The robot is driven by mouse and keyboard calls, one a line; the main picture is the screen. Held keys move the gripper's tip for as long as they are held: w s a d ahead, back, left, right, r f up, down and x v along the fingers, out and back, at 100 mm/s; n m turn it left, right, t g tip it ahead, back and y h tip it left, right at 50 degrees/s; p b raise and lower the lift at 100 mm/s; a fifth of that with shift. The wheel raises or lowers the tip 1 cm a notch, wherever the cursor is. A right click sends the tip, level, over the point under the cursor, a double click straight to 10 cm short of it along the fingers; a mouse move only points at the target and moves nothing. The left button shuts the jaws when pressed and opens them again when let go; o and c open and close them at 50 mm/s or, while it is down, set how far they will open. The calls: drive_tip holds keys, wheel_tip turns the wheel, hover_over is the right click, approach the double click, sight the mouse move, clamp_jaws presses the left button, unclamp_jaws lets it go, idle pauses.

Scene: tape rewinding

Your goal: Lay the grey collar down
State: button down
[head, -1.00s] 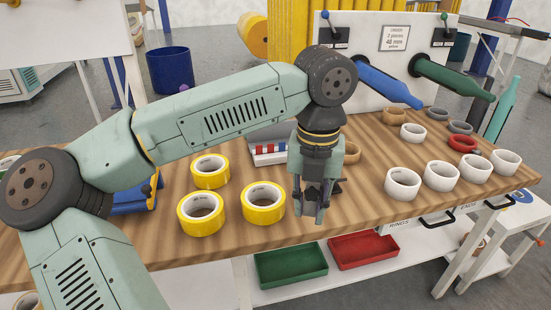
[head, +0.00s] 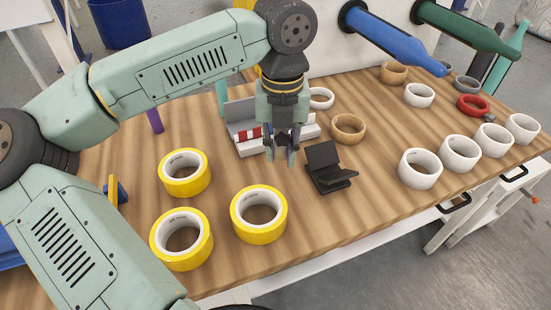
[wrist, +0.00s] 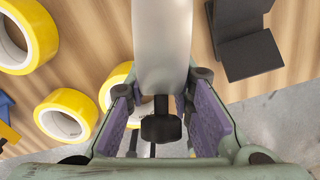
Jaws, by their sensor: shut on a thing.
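In the wrist view my gripper (wrist: 162,112) has its purple-padded fingers on both sides of a pale grey band with a dark knob at its lower end, which looks like the grey collar (wrist: 162,45) seen edge-on. Its upper part runs out of the picture. In the head view my gripper (head: 281,158) points down over the wooden table (head: 330,215), behind the front yellow tape roll and left of the black stand. The collar is hard to make out between the fingers there. I cannot tell the exact height above the table.
Several yellow tape rolls (head: 258,231) lie to the left. The black stand (head: 328,170), a wooden ring (head: 348,128) and a white ring (head: 321,98) are close by. White rolls (head: 420,168), a red collar (head: 473,104) and a grey ring (head: 466,84) lie right. The middle front is clear.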

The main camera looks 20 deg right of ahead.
sight(282, 132)
wheel_tip(282, 132, down, 5)
drive_tip(key=shift+f+p, duration=0.15)
drive_tip(key=shift+p, duration=0.4)
drive_tip(key=shift+f, duration=0.4)
drive_tip(key=shift+f+b, duration=0.25)
drive_tip(key=shift+b, duration=0.1)
drive_tip(key=c, duration=1.4)
unclamp_jaws()
drive_tip(key=shift+r, duration=0.1)
wheel_tip(282, 132, up, 12)
drive_tip(key=shift+r+b, duration=0.2)
drive_tip(key=shift+b, duration=0.75)
